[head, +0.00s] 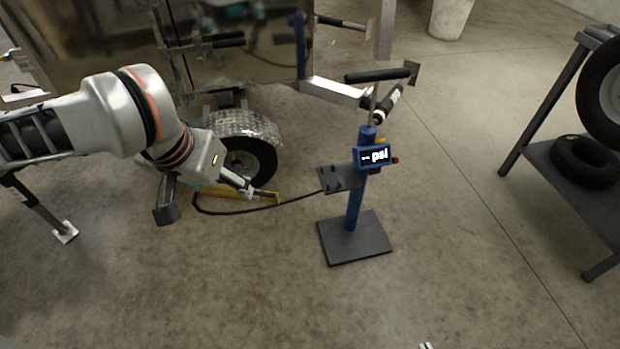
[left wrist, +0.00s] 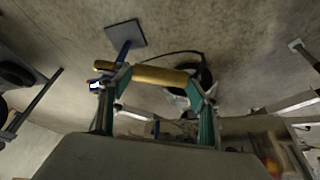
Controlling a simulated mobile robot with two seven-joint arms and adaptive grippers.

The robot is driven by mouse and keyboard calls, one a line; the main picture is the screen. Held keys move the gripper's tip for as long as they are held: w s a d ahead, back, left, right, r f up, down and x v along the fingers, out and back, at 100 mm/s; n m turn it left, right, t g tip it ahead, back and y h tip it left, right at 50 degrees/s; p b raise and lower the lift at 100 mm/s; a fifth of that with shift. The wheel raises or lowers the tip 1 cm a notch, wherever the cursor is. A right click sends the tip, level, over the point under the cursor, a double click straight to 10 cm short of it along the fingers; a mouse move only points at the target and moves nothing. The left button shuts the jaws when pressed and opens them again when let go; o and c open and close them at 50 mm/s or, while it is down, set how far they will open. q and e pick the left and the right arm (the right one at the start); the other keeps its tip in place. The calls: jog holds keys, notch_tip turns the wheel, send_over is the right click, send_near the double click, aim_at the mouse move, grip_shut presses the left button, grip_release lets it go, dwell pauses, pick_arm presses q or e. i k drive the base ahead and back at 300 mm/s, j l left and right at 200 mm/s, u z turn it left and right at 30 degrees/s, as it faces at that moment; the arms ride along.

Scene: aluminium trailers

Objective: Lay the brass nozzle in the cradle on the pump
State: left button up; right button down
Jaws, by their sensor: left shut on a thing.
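The brass nozzle (head: 266,197) is a yellow cylinder held in my left gripper (head: 243,190), to the left of the pump and above the floor. In the left wrist view the nozzle (left wrist: 150,75) lies crosswise between the two teal fingers, which are shut on it. A black hose (head: 300,197) runs from the nozzle to the pump. The pump (head: 354,207) is a blue post on a dark square base, with a display reading "-- psi". The cradle (head: 338,179), a dark plate with small upright prongs, sticks out left from the post and looks empty.
A trailer wheel (head: 262,160) under a tread-plate fender (head: 243,123) stands behind my left gripper. A tyre rack (head: 550,165) stands at the right. The floor around the pump's front is clear.

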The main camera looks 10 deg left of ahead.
aim_at(331, 180)
jog(key=i+l+u, duration=0.15)
jog(key=u, duration=0.3)
jog(key=i+l+u, duration=0.15)
jog(key=u, duration=0.35)
jog(key=i+l+u, duration=0.2)
jog(key=l, duration=0.2)
jog(key=l+u, duration=0.2)
jog(key=l, duration=0.25)
jog(key=i+l, duration=0.15)
jog(key=l, duration=0.35)
jog(key=i+l+u, duration=0.1)
jog(key=l, duration=0.4)
jog(key=i+l, duration=0.15)
jog(key=l, duration=0.35)
jog(key=i+l+u, duration=0.1)
jog(key=l, duration=0.4)
